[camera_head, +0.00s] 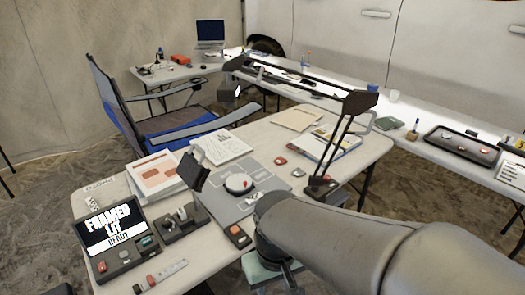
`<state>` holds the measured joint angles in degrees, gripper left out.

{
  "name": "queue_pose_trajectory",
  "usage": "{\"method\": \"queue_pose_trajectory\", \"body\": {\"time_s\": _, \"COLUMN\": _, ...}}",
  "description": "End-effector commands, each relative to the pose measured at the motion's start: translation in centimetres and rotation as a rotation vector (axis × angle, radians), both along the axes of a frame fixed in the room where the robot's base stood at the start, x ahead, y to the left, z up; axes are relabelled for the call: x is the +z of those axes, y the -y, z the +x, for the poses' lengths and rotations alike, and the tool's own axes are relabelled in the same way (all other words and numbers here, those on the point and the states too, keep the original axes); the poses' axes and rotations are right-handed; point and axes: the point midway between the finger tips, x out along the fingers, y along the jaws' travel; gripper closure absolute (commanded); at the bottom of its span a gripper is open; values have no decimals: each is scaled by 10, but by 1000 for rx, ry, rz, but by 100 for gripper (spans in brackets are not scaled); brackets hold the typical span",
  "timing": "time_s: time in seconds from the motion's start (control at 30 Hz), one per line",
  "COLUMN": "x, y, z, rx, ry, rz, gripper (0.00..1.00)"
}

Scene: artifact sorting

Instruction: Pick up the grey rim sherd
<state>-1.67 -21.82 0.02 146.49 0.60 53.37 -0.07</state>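I cannot make out a grey rim sherd for certain in the head view. My arm reaches in from the lower right and bends down at the front edge of the near table (330,150). My gripper (284,278) is at the bottom of the picture, largely hidden by my own arm, and its fingers cannot be made out. A pale green pad or tray (256,272) shows partly below it. Whether the gripper holds anything is hidden.
A blue folding chair (180,125) stands behind. A dark tray (462,145) lies on the right table.

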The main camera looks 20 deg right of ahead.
Motion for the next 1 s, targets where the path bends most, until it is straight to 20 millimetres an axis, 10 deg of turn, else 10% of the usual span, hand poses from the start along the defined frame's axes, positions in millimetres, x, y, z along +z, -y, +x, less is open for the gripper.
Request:
{"method": "queue_pose_trajectory", "body": {"time_s": 0.47, "x": 0, "y": 0, "z": 0, "rx": 0, "ry": 0, "rz": 0, "gripper": 64}}
{"method": "queue_pose_trajectory", "body": {"time_s": 0.6, "x": 0, "y": 0, "z": 0, "rx": 0, "ry": 0, "rz": 0, "gripper": 25}}
{"method": "queue_pose_trajectory", "body": {"time_s": 1.0, "x": 3, "y": 1, "z": 14, "rx": 50, "ry": -4, "rz": -15, "gripper": 23}}
